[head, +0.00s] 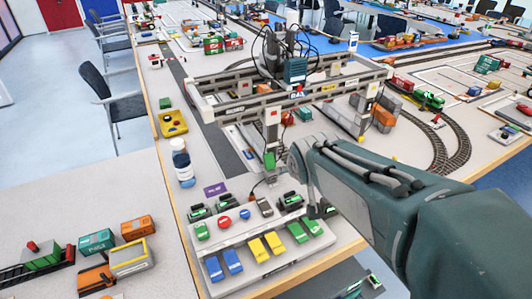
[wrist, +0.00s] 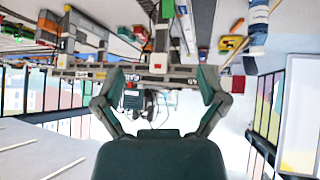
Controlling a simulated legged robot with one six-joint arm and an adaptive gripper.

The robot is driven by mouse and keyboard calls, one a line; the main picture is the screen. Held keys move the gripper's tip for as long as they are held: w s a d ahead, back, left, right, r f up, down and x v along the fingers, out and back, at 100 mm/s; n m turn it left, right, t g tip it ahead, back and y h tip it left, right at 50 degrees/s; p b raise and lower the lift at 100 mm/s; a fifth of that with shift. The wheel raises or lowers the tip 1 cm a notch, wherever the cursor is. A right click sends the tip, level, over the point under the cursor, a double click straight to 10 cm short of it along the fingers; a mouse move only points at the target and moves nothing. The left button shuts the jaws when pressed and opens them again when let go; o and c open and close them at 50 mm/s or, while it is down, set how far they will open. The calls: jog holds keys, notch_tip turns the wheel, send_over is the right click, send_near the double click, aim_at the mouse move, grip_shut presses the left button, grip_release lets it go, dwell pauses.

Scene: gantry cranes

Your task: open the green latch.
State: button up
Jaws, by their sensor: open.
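A small green piece (head: 269,160), which looks like the green latch, sits low on the near leg of the grey gantry crane (head: 272,125). In the wrist view, which is upside down, a green piece (wrist: 168,9) shows at the top edge beside that leg; I cannot be sure it is the same part. My gripper (wrist: 160,72) is open and empty, its two fingers spread wide with the crane beyond them. In the head view my arm comes in from the right and ends just right of the crane leg; the fingers are not clear there.
A control panel (head: 262,252) with coloured buttons and rockers lies in front of the leg at the table edge. A white and blue bottle (head: 181,163) and a yellow bin (head: 172,124) stand to the left. Train tracks (head: 455,140) run on the right.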

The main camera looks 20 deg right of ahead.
jog(key=w+d+f+n+t, duration=0.1)
jog(key=w+d+f, duration=0.15)
jog(key=w, duration=0.45)
jog(key=w+d+f+t, duration=0.1)
jog(key=w+f+t, duration=0.1)
jog(key=w+f, duration=0.35)
jog(key=n+t+y, duration=0.1)
jog(key=t+y, duration=0.1)
jog(key=y, duration=0.2)
send_near(269, 156)
jog(key=shift+n, duration=0.3)
jog(key=x, duration=1)
jog(key=shift+w+a, duration=0.1)
jog(key=shift+w, duration=0.15)
